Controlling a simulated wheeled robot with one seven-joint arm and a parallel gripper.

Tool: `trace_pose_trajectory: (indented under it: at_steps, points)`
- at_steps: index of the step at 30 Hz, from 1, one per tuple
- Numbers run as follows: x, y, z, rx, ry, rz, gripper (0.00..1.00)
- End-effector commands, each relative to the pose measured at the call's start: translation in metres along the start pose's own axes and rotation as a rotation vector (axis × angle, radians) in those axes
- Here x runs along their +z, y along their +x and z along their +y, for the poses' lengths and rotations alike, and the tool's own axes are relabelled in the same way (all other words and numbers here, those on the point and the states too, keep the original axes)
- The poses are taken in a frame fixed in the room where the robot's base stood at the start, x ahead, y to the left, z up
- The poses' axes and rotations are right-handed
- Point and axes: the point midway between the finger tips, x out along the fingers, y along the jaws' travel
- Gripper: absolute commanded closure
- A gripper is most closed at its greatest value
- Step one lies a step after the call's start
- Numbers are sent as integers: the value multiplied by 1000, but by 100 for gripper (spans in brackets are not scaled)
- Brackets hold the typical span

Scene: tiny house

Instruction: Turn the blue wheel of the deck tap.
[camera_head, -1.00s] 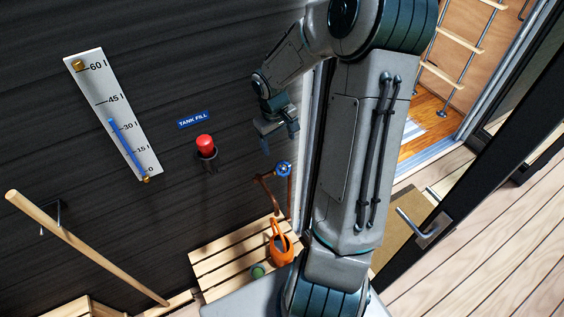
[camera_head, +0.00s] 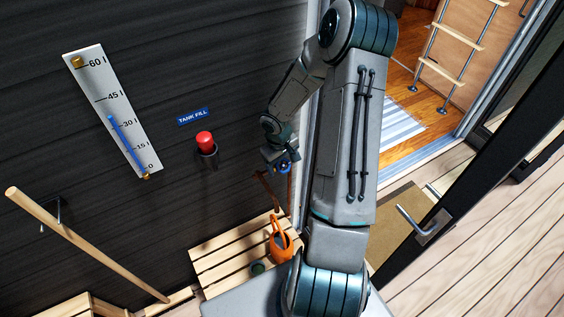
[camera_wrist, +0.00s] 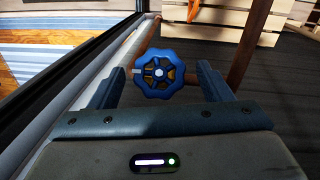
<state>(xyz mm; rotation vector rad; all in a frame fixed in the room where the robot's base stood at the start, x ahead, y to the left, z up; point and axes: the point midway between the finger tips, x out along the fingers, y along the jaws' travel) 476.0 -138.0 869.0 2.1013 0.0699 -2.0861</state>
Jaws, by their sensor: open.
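The blue wheel (camera_wrist: 159,74) of the deck tap is in the middle of the wrist view, facing the camera. My gripper (camera_wrist: 160,82) is open, with one finger on each side of the wheel and a visible gap on both sides. In the head view the wheel (camera_head: 284,167) shows just below my gripper (camera_head: 277,160), partly covered by it. The tap's copper pipe (camera_head: 266,190) runs down behind it. Whether the fingertips reach past the wheel's rim is hard to tell.
An orange watering can (camera_head: 281,241) stands on a slatted wooden bench (camera_head: 222,262) below the tap. A red button (camera_head: 204,139) and a gauge board (camera_head: 113,108) are on the dark wall to the left. The door frame (camera_wrist: 62,90) runs close along the left in the wrist view.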

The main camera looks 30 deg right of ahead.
Motion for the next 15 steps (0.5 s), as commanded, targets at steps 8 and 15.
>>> trace_pose_trajectory:
  at_steps: [8, 15]
  points:
    - [0, 0, 0, 0, 0, 0, 58]
    - [0, 1, 0, 6, -8, 1, 73]
